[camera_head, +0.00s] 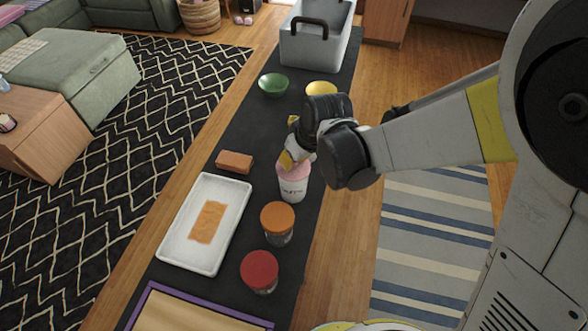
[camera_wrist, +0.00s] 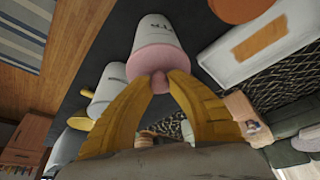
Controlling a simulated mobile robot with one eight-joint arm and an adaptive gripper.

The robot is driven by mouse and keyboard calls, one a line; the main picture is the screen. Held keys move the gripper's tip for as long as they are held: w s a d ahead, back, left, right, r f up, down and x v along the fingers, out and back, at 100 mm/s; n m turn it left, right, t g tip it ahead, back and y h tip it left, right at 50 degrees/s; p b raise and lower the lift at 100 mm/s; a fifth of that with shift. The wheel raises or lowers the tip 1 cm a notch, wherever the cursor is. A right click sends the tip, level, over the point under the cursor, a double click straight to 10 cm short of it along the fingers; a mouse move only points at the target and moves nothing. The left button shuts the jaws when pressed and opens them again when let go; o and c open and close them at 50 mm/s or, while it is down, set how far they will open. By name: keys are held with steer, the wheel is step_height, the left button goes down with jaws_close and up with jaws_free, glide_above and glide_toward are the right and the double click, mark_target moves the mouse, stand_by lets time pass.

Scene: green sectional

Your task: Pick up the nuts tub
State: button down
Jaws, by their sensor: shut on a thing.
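The nuts tub (camera_head: 293,187) is a white tub with a pink lid and dark lettering, on or just above the dark runner. In the wrist view the nuts tub (camera_wrist: 154,35) shows its pink lid with a round knob. My gripper (camera_head: 288,160) comes down over the lid from above. Its yellow fingers (camera_wrist: 158,82) are shut on the lid's knob. I cannot tell whether the tub's base touches the runner.
An orange-lidded jar (camera_head: 278,219) and a red-lidded jar (camera_head: 259,270) stand nearer. A white tray (camera_head: 174,249) and a brown block (camera_head: 234,162) lie left. Another white tub (camera_wrist: 106,87) stands close by. Green (camera_head: 273,85) and yellow (camera_head: 321,89) bowls and a grey crate (camera_head: 313,52) are farther back.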

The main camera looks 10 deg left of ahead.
steer(key=shift+r+p, duration=1.15)
steer(key=shift+r, duration=0.95)
steer(key=w+d+r+n+g+y+p, duration=0.1)
steer(key=w+d+r+n+g+p, duration=0.1)
steer(key=w+d+r+n, duration=0.3)
steer(key=w+d+r+p, duration=0.1)
steer(key=w+d, duration=0.1)
steer(key=d, duration=0.2)
steer(key=shift+w+r+n, duration=0.2)
steer(key=shift+r+n, duration=0.2)
steer(key=n+g, duration=0.2)
steer(key=n, duration=0.3)
steer(key=shift+n, duration=0.4)
